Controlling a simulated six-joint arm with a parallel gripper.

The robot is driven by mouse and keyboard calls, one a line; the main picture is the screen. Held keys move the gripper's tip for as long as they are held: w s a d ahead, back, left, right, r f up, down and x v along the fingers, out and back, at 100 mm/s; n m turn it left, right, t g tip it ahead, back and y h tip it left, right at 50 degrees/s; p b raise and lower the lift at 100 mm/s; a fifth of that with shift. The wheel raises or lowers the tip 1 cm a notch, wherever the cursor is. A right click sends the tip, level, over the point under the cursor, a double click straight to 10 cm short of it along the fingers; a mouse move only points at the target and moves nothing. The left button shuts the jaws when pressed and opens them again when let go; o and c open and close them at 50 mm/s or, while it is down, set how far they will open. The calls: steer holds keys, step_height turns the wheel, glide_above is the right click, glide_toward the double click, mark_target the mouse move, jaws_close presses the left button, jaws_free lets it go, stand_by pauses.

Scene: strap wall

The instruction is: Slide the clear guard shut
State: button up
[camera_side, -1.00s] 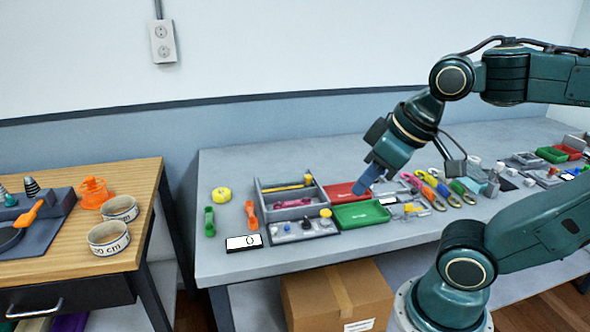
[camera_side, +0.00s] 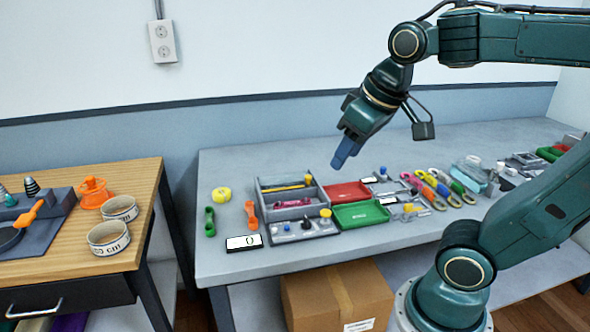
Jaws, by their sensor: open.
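A pale, see-through block-like piece (camera_side: 472,174) lies on the grey bench, right of the coloured-handled tools. It may be the clear guard, but it is too small to tell for sure or to see how far shut it is. My gripper (camera_side: 339,163) has blue fingers pointing down and left. It is open and empty, in the air in front of the wall, above the back of the bench near the grey and red trays. It is well left of the see-through piece and apart from it.
A grey divided tray (camera_side: 262,205), a red tray (camera_side: 347,192) and a green tray (camera_side: 361,215) sit on the bench. Several coloured-handled tools (camera_side: 430,188) lie to their right. A wooden table (camera_side: 145,190) stands at left.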

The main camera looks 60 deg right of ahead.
steer(key=w+d+r+m+g+h, duration=0.1)
steer(key=w+d+r+m+g, duration=0.15)
steer(key=w+d, duration=0.45)
steer(key=m+g, duration=0.4)
steer(key=m, duration=0.3)
glide_above(308, 176)
steer(key=w+a, duration=0.2)
steer(key=w, duration=0.1)
steer(key=w+a+f+x, duration=0.1)
steer(key=w+a+x, duration=0.1)
steer(key=x, duration=1)
steer(key=shift+s+d+y, duration=0.1)
steer(key=shift+s+y, duration=0.1)
steer(key=shift+y, duration=0.1)
steer(key=shift+s+f, duration=0.1)
steer(key=shift+f, duration=0.05)
steer(key=shift+x, duration=6.7)
